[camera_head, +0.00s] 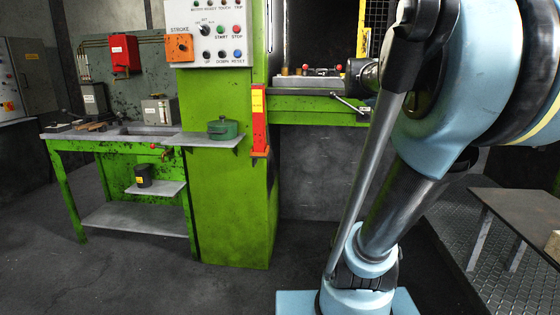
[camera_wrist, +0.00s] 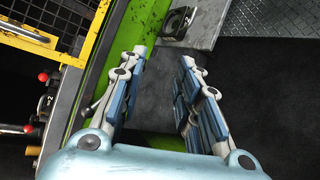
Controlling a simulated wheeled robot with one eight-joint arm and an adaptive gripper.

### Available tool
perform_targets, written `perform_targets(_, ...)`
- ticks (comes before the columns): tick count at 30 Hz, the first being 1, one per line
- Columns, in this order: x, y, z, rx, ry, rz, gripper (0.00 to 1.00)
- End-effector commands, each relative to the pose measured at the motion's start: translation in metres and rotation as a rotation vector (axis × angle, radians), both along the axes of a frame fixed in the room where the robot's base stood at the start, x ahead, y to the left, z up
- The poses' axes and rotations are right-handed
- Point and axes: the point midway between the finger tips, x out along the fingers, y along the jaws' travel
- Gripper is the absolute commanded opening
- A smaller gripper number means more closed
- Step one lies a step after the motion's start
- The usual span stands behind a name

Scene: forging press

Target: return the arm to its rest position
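My gripper (camera_wrist: 163,75) shows in the wrist view with its two fingers spread apart and nothing between them. It hangs over dark floor beside a green press edge. In the head view my blue and grey arm fills the right side; the gripper fingers do not show there, hidden behind or beyond the arm.
A green press column (camera_head: 231,170) with a control panel (camera_head: 209,33) stands in the middle. A green workbench (camera_head: 120,141) is at left, and a dark side table (camera_head: 522,212) at right. A yellow guard frame (camera_wrist: 84,32) and red-knobbed levers (camera_wrist: 27,129) are left of the gripper. Floor in front is clear.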

Motion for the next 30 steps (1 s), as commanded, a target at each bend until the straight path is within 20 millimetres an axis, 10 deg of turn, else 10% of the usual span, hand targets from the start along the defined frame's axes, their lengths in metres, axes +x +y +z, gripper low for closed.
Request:
perform_targets(18,-0.211,0.119,-0.290,1.120,0.087,-0.754,0.31)
perform_targets(30,-0.277,0.170,-0.349,1.330,0.200,-1.016,0.31)
